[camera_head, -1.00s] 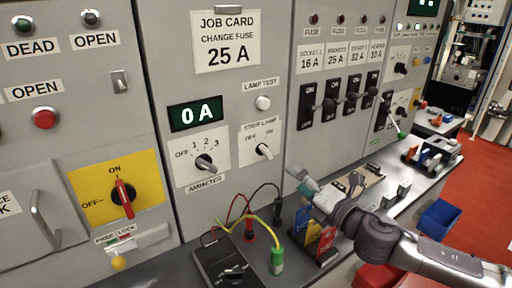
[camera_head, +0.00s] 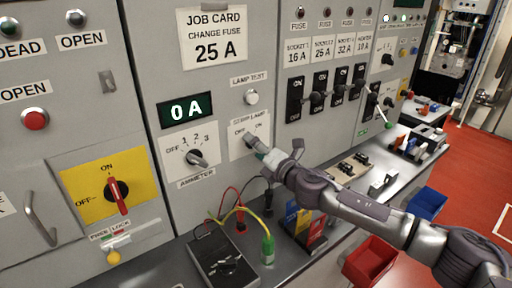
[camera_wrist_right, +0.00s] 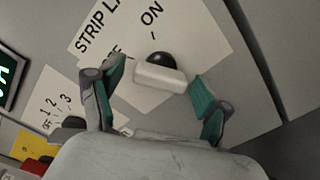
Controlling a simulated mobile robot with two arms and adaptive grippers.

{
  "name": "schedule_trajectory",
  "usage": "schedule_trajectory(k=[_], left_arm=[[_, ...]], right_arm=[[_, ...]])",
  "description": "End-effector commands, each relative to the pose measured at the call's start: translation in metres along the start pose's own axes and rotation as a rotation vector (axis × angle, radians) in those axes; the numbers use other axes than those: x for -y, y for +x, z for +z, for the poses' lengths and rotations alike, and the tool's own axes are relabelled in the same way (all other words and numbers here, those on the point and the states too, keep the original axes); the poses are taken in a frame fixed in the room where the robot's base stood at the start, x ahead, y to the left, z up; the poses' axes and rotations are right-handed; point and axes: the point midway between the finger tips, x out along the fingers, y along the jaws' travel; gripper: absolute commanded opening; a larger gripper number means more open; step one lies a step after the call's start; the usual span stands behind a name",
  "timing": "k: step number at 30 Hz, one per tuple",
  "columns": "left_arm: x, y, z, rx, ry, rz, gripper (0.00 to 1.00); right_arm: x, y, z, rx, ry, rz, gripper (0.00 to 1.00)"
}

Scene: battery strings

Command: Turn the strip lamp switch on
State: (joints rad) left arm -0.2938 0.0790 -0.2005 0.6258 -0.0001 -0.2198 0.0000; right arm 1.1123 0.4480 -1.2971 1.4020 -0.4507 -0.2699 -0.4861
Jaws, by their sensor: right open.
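The strip lamp switch (camera_wrist_right: 160,70) shows in the right wrist view as a dark round base with a white lever across it. Its white plate (camera_wrist_right: 205,55) reads "STRIP LA…" and "ON". In the head view the plate (camera_head: 239,147) is partly covered by my right gripper (camera_head: 258,146), which hides the lever. In the right wrist view my right gripper (camera_wrist_right: 158,88) is open, with one teal-padded finger on each side of the lever. I see gaps there, but cannot tell whether the lever lies fully between the fingertips. My left gripper is not in view.
The lamp test button (camera_head: 251,97) is just above, and the ammeter knob (camera_head: 196,157) is to the left. Below, a meter with leads (camera_head: 222,262) and a stand of coloured cards (camera_head: 303,222) sit on the bench. Fuse switches (camera_head: 318,98) are to the right.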

Motion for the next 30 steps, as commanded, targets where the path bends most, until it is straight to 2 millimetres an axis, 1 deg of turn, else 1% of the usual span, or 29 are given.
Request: schedule_trajectory(k=[6, 17, 25, 30], left_arm=[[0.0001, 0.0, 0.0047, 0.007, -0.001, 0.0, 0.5], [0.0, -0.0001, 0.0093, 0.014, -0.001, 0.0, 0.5], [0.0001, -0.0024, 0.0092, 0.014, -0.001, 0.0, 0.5], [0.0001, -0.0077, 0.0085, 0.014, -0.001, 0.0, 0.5]], right_arm=[[0.0, 0.0002, 0.0004, 0.001, 0.0, 0.0, 0.77], [0.0002, 0.0, 0.0005, 0.001, 0.0, 0.0, 0.17], [-0.0002, -0.0001, 0.0006, 0.001, 0.027, -0.001, 0.17], [-0.0005, -0.0002, 0.0009, 0.002, 0.104, -0.003, 0.17]])
